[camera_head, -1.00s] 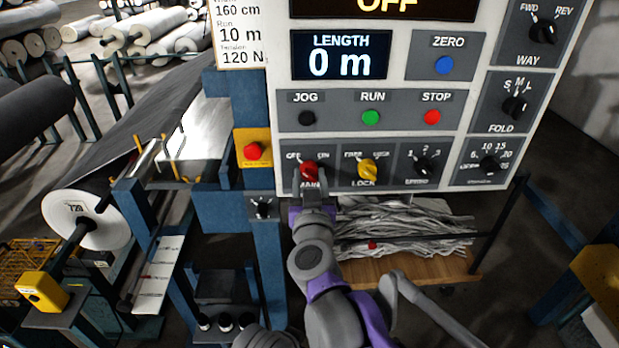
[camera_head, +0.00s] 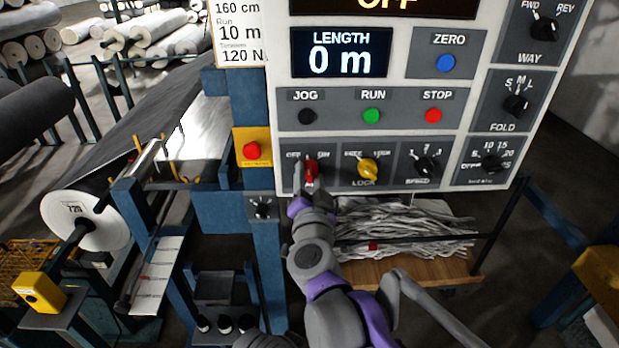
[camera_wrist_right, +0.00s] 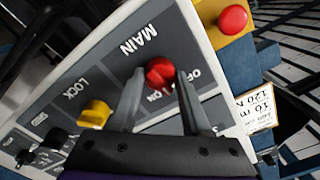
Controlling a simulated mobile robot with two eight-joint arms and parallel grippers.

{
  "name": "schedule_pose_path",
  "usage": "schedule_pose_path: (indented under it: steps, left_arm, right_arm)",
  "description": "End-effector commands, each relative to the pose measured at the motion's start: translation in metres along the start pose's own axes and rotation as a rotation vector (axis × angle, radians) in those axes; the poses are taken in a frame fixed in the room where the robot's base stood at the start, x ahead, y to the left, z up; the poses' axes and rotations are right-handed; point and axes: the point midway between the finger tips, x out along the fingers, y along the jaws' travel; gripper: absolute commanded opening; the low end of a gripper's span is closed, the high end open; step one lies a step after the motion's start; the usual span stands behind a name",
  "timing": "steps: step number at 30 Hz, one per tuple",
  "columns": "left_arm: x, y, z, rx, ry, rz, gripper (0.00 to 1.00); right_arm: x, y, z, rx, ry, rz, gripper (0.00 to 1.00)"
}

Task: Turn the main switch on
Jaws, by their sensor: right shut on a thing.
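The red main switch knob (camera_head: 312,170) sits at the lower left of the grey control panel, above the label MAIN and under OFF and ON. My right gripper (camera_head: 306,178) reaches up to it from below, its fingers partly covering the knob and label. In the right wrist view, the red knob (camera_wrist_right: 160,72) shows near the tips of my right gripper's two fingers (camera_wrist_right: 160,90), which are shut on it. The knob's exact pointing is hard to tell. The large display (camera_head: 388,5) at the top reads OFF. My left gripper is not in view.
The yellow LOCK knob (camera_head: 368,169) is right of the switch, with the black speed knob (camera_head: 425,166) beyond. A red button on a yellow plate (camera_head: 251,151) is close on the left. JOG, RUN and STOP buttons are above.

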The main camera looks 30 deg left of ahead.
Motion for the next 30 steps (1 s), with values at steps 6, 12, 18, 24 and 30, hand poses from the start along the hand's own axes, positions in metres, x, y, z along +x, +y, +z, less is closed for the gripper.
schedule_pose_path:
  steps: [6,12,18,24,30]
  left_arm:
    - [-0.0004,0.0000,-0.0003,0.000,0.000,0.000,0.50]
    - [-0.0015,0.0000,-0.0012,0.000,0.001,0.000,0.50]
    - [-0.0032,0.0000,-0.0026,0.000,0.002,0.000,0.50]
    - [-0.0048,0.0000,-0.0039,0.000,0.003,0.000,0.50]
    - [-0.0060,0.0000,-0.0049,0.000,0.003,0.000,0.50]
  right_arm:
    - [-0.0001,-0.0001,-0.0002,0.206,0.000,0.000,0.00]
    - [0.0000,-0.0002,-0.0004,0.395,0.000,0.000,0.00]
    - [0.0000,-0.0003,-0.0006,0.576,0.000,0.000,0.00]
    - [0.0000,-0.0003,-0.0006,0.726,0.000,0.000,0.00]
    - [0.0000,-0.0002,-0.0004,0.829,0.000,0.000,0.00]
